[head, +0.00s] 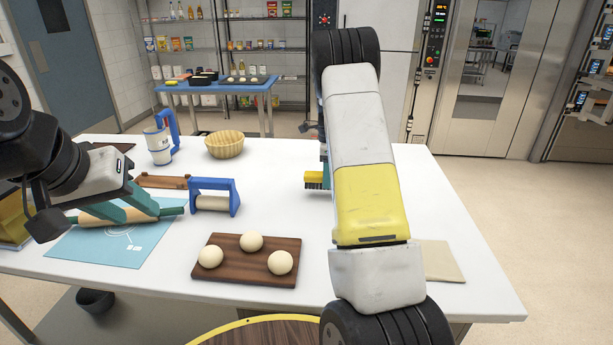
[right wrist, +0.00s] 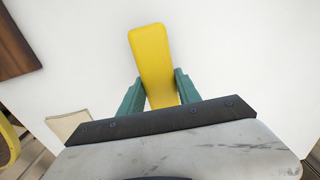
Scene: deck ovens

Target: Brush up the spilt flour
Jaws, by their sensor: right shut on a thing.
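A yellow brush (head: 314,177) shows at the left edge of my right arm in the head view, at or just above the white table. In the right wrist view its yellow handle (right wrist: 154,62) is between the teal fingers of my right gripper (right wrist: 159,78), which is shut on it. In the head view my arm hides most of this gripper. Spilt flour cannot be made out against the white table (head: 270,215).
A dark board (head: 246,281) with three dough balls lies at the front. A blue-handled roller tool (head: 233,196), a basket (head: 224,154), a blue-handled jug (head: 158,148) and a blue mat (head: 125,247) are to the left. A beige cloth (head: 440,262) lies at right.

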